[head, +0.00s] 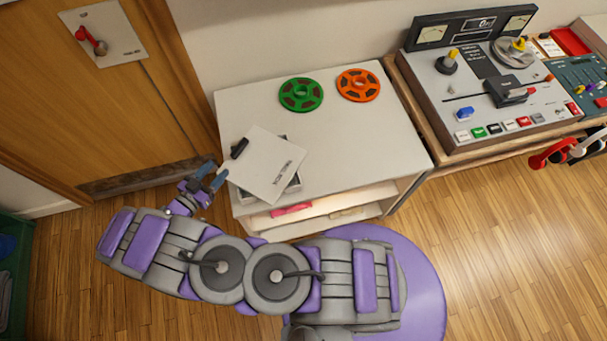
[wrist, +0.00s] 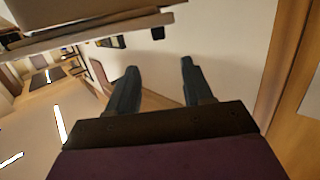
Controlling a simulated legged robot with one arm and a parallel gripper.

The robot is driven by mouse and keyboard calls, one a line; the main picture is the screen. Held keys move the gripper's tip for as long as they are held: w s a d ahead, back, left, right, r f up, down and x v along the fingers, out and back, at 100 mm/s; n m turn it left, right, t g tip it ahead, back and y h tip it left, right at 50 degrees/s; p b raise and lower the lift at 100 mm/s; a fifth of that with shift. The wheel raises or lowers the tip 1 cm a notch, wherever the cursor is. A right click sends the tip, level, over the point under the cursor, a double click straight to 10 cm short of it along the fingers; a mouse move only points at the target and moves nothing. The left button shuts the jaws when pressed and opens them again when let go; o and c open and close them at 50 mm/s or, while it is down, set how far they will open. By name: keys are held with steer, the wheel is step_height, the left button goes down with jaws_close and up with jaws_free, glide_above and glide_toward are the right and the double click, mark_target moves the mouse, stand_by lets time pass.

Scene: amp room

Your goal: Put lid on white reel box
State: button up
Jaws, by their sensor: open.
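A white lid (head: 263,160) with dark lettering lies askew on the reel box (head: 292,188) at the left front of the white table. The lid is turned relative to the box, whose grey rim shows at the right and front corners. The rest of the box is hidden under the lid. My gripper (head: 212,175) is just left of the lid, near the table's left edge. Its two fingers also show in the wrist view (wrist: 159,66), spread apart with nothing between them. I cannot tell whether a finger touches the lid.
A black object (head: 239,148) is by the lid's left corner. Green (head: 301,94) and orange (head: 358,85) reels lie at the back of the white table (head: 372,138). A tape console (head: 480,85) stands at right. A wooden door (head: 75,110) is at left. The table's right half is clear.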

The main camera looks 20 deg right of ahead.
steer(key=w+a+r+n+y, duration=0.2)
steer(key=w+a+r+y, duration=0.7)
steer(key=w+r+y, duration=0.4)
steer(key=s+d+r+n+g+y, duration=0.25)
steer(key=r+n+y, duration=0.2)
steer(key=r, duration=0.95)
steer(key=s+d+r+n+g+h, duration=0.1)
steer(key=s+d+g, duration=0.4)
steer(key=s+d, duration=1.2)
steer(key=s+d+r+n+g+h, duration=0.2)
steer(key=s+d+r+g+h, duration=0.1)
steer(key=s+d, duration=1.4)
steer(key=s+g+h, duration=0.1)
steer(key=s+g, duration=0.1)
steer(key=s, duration=0.4)
steer(key=shift+r, duration=0.2)
steer(key=shift+g+h, duration=0.25)
